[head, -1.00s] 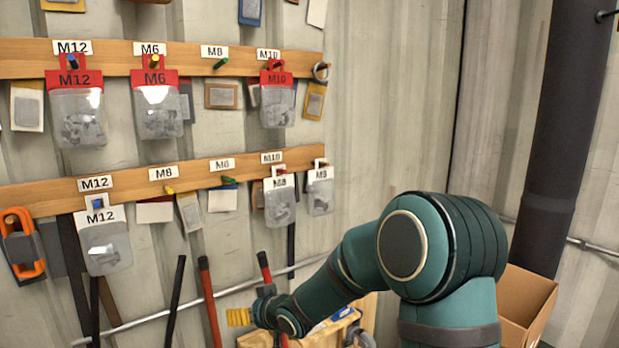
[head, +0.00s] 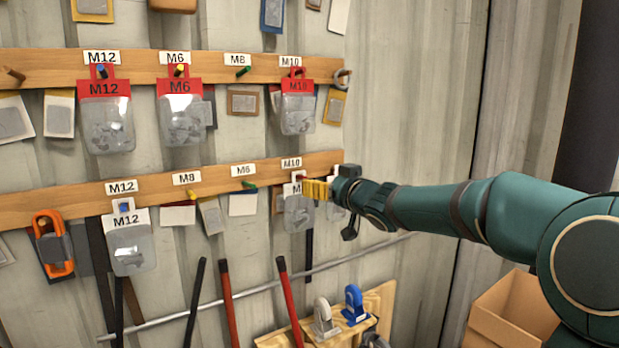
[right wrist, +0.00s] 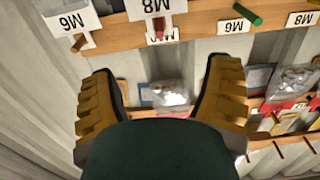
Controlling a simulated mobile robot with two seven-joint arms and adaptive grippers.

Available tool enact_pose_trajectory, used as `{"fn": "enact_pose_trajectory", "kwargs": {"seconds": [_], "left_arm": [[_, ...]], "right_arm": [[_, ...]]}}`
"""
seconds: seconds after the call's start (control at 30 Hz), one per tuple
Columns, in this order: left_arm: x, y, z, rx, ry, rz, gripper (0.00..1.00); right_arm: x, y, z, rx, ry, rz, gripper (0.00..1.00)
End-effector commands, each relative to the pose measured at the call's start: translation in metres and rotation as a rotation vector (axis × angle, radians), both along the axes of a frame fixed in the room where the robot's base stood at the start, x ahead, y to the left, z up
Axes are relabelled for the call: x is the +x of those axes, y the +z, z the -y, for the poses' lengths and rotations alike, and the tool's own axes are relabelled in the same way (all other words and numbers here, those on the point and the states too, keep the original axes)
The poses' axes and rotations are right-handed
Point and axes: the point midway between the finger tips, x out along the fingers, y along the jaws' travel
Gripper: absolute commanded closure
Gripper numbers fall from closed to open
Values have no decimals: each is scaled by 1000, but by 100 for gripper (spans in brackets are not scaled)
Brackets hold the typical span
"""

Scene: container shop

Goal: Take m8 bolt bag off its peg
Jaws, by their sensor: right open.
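The M8 bolt bag (head: 298,213) is a clear bag with a white card, hanging on the lower rail under an M10 label near its right end. In the right wrist view, which is upside down, its M8 card (right wrist: 155,5) shows at the top edge, with a red peg (right wrist: 158,30) by it. My right gripper (head: 316,190) has yellow fingers and is open beside the bag's right side, covering part of its card. In the wrist view the open fingers (right wrist: 165,75) have nothing clasped between them.
An M6 bag (right wrist: 70,18) hangs close by, partly behind my gripper in the head view. A red-carded M10 bag (head: 298,112) hangs on the upper rail above. An M12 bag (head: 130,247) hangs at left. A cardboard box (head: 505,312) stands lower right.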

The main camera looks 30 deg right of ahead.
Motion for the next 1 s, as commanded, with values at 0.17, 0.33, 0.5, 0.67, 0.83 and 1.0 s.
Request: {"fn": "enact_pose_trajectory", "kwargs": {"seconds": [0.17, 0.33, 0.5, 0.67, 0.83, 1.0], "left_arm": [[0, 3, 0, 0, 0, 0, 16], [0, 6, 0, -1, 0, 0, 16], [0, 11, 0, -2, 0, 0, 16], [0, 14, -1, -3, 0, 1, 16], [0, 17, -1, -3, 0, 1, 16], [-1, 18, -1, -4, -1, 0, 16]], "right_arm": [[28, -2, -1, -4, 0, -3, 22], [55, -3, -1, -4, 0, -3, 22], [81, -4, -1, -4, 0, -2, 22], [102, -6, 0, -5, 0, -3, 22], [117, -6, -1, -2, 0, -1, 22], [123, -6, 0, -2, 0, 0, 22]]}}
